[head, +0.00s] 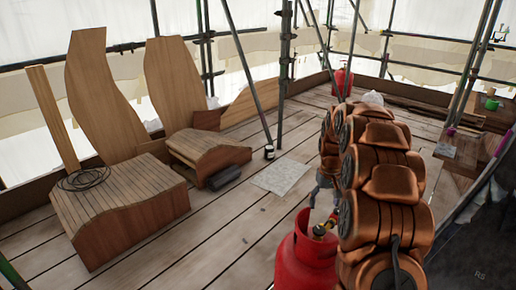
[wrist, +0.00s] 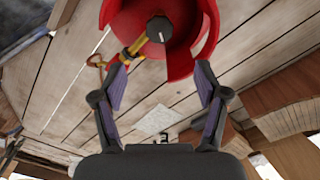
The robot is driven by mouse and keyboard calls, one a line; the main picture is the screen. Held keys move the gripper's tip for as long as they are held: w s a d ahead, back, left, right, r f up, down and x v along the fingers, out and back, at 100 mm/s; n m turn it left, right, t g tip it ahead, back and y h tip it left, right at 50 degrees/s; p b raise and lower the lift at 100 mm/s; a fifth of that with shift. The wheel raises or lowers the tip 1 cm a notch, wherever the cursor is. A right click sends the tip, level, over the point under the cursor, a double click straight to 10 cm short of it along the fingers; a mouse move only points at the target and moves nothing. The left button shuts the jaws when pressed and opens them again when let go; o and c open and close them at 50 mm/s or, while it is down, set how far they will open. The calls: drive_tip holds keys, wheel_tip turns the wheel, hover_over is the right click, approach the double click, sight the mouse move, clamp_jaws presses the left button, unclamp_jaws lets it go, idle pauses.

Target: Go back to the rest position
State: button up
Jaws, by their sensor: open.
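My gripper (wrist: 160,82) is open in the wrist view, with its two fingers spread apart and nothing between the tips. A red gas cylinder (wrist: 198,62) with a dark valve knob (wrist: 159,29) and a brass fitting (wrist: 133,48) is just beyond the fingertips at the top of that view. I cannot tell whether a finger touches it. In the head view the red cylinder (head: 300,262) stands on the planks at bottom centre, partly covered by my copper-coloured arm. My gripper is mostly hidden behind the arm there.
A slatted wooden block (head: 120,205) with a coiled cable (head: 84,179) stands at left, near tall shaped boards (head: 103,95). A dark roll (head: 223,178) and a paper sheet (head: 281,176) lie mid-floor. Scaffold poles (head: 285,70) rise behind. Another red cylinder (head: 342,80) stands at back.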

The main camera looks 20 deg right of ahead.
drive_tip(key=shift+a, duration=0.1)
drive_tip(key=s+a+r+n+g, duration=0.1)
drive_tip(key=s+a+r, duration=0.3)
drive_tip(key=s+a, duration=0.35)
drive_tip(key=s+a+r, duration=0.3)
drive_tip(key=s+a, duration=0.4)
drive_tip(key=a, duration=0.1)
drive_tip(key=s+a+n+g, duration=0.1)
drive_tip(key=s+a, duration=0.3)
drive_tip(key=s, duration=0.7)
drive_tip(key=s+a+g, duration=0.1)
drive_tip(key=s+a, duration=0.3)
drive_tip(key=s, duration=0.7)
wheel_tip(320, 180, up, 24)
drive_tip(key=s+t+p, duration=0.1)
drive_tip(key=p, duration=2)
drive_tip(key=shift+s+a+p, duration=0.15)
drive_tip(key=shift+s+p, duration=0.05)
drive_tip(key=shift+p, duration=0.2)
drive_tip(key=shift+f, duration=0.15)
drive_tip(key=shift+c, duration=0.2)
